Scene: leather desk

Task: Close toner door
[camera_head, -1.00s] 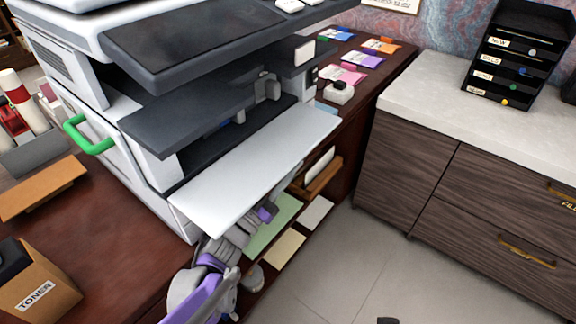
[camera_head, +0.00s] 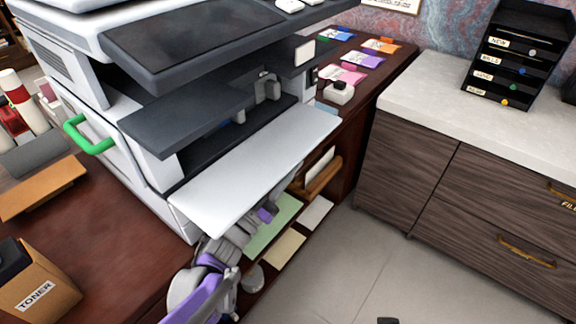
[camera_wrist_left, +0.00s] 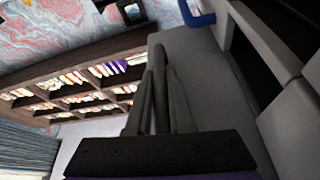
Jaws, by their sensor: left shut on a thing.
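The toner door (camera_head: 255,165) is a white panel low on the printer. It stands open, lying nearly flat out from the printer body in the head view. My left arm comes up from the bottom, and its grey and purple links pass beneath the door, which hides the gripper's tips there. In the left wrist view the fingers of my left gripper (camera_wrist_left: 158,55) are close together, running alongside a pale grey panel that looks like the door. The exact contact is hard to see. My right gripper is not in view.
The printer's dark shelf (camera_head: 185,112) overhangs the door. A green handle (camera_head: 88,136) is on its left side. A toner box (camera_head: 34,280) stands on the desk at bottom left. Papers lie on a shelf below the door. A wooden cabinet (camera_head: 465,185) stands right, with open floor in front.

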